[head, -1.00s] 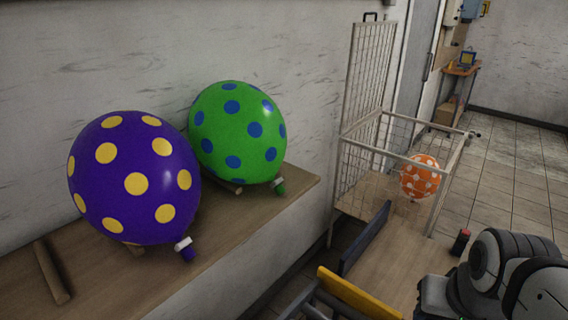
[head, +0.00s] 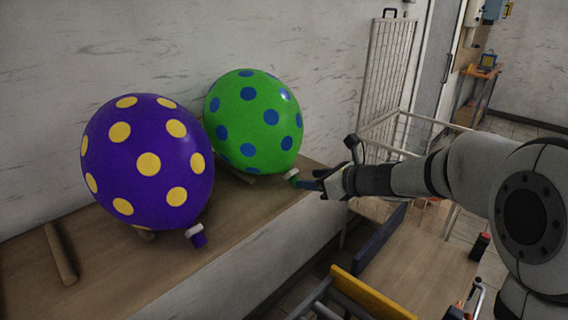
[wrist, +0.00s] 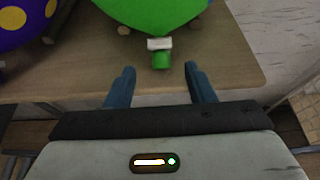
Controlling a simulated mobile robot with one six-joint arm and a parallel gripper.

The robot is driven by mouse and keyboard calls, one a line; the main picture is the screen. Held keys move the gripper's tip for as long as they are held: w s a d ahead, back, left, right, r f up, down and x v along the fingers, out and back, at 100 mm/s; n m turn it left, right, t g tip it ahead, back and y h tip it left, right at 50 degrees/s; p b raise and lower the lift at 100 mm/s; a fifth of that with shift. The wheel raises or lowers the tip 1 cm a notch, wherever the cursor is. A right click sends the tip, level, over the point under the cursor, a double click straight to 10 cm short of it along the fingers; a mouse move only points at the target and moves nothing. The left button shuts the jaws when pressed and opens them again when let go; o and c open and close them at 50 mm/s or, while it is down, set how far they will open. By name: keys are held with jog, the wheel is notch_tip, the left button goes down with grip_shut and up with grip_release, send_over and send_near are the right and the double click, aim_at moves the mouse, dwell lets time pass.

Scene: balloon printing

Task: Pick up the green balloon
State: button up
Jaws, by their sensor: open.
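The green balloon (head: 253,122) with blue dots rests on a wooden shelf (head: 240,228) against the wall. Its neck, with a white collar and green end, points toward the shelf's front right. My gripper (head: 308,180) is beside this neck in the head view, at the shelf's right end. In the wrist view the balloon (wrist: 150,12) is at the top, and its green end (wrist: 161,60) lies just beyond and between the two blue fingertips (wrist: 159,70). The fingers are apart with nothing between them. The balloon's upper part is cut off in the wrist view.
A purple balloon (head: 148,162) with yellow dots sits left of the green one, close to it. A wire cage (head: 388,75) is behind my arm. A yellow bar (head: 372,293) is low in front.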

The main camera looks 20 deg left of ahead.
aim_at(293, 141)
jog(key=p+x, duration=0.1)
jog(key=x, duration=0.6)
jog(key=shift+w+a+f+p, duration=0.1)
jog(key=shift+f+p, duration=0.1)
jog(key=shift+p, duration=0.15)
jog(key=c, duration=0.9)
jog(key=shift+o, duration=0.2)
notch_tip(293, 141, up, 11)
jog(key=shift+f+p, duration=0.1)
jog(key=shift+p, duration=0.4)
notch_tip(293, 141, up, 4)
jog(key=p, duration=0.3)
jog(key=shift+r+p, duration=0.2)
jog(key=shift+p, duration=0.15)
jog(key=shift+f, duration=0.15)
